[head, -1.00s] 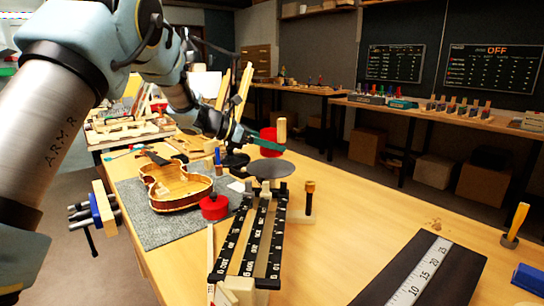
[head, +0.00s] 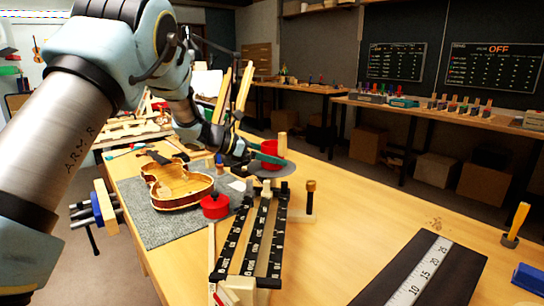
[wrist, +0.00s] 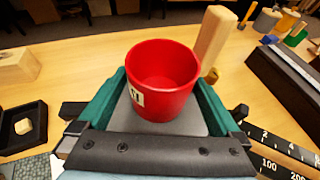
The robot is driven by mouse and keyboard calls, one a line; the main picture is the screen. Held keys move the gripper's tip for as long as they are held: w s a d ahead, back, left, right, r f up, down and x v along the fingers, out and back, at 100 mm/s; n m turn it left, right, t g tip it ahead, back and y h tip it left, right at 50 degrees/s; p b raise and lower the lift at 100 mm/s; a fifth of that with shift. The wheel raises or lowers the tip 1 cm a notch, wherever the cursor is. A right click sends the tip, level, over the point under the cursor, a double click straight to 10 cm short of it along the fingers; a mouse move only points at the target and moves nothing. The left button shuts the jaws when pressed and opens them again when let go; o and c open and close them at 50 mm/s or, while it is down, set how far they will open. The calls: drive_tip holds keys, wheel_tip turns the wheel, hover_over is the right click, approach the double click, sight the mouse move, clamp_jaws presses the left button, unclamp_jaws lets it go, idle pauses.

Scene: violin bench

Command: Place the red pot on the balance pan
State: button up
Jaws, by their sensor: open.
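The red pot (head: 269,148) is an open-topped cup with a small white label in the wrist view (wrist: 165,75). It stands upright on the grey round balance pan (head: 250,170), which also shows under it in the wrist view (wrist: 140,118). My gripper (head: 268,158) is open, with its green fingers on either side of the pot in the wrist view (wrist: 163,95). Small gaps appear between the fingers and the pot. The balance's black marked beams (head: 247,240) run toward the camera from the pan.
A violin body (head: 178,185) lies on a grey mat (head: 165,228) at left. A red round object with a dark knob (head: 215,207) sits beside the beams. A wooden block (wrist: 215,38) stands behind the pot. The bench's right middle (head: 350,215) is clear.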

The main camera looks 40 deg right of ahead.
drive_tip(key=shift+r, duration=0.2)
drive_tip(key=b+v, duration=0.1)
drive_tip(key=v, duration=1.1)
drive_tip(key=shift+b, duration=0.4)
drive_tip(key=a+f+m+t+y, duration=0.2)
drive_tip(key=a+f+y, duration=0.15)
drive_tip(key=a, duration=0.85)
drive_tip(key=a+f+m+t+y, duration=0.2)
drive_tip(key=a+f, duration=0.3)
drive_tip(key=a, duration=0.7)
drive_tip(key=s+a+f+m+t+y, duration=0.1)
drive_tip(key=s+a+m+y, duration=0.1)
drive_tip(key=a, duration=0.6)
drive_tip(key=s+a+f+m+t+y, duration=0.1)
drive_tip(key=s+a+f+m+y, duration=0.1)
drive_tip(key=a+m, duration=0.3)
drive_tip(key=s+a+f+m+t+y, duration=0.1)
drive_tip(key=s+a+m+y, duration=0.1)
drive_tip(key=a, duration=1)
drive_tip(key=shift+s+f+m+y, duration=0.3)
drive_tip(key=shift+s+m, duration=0.2)
drive_tip(key=shift+m, duration=0.2)
drive_tip(key=shift+r, duration=0.15)
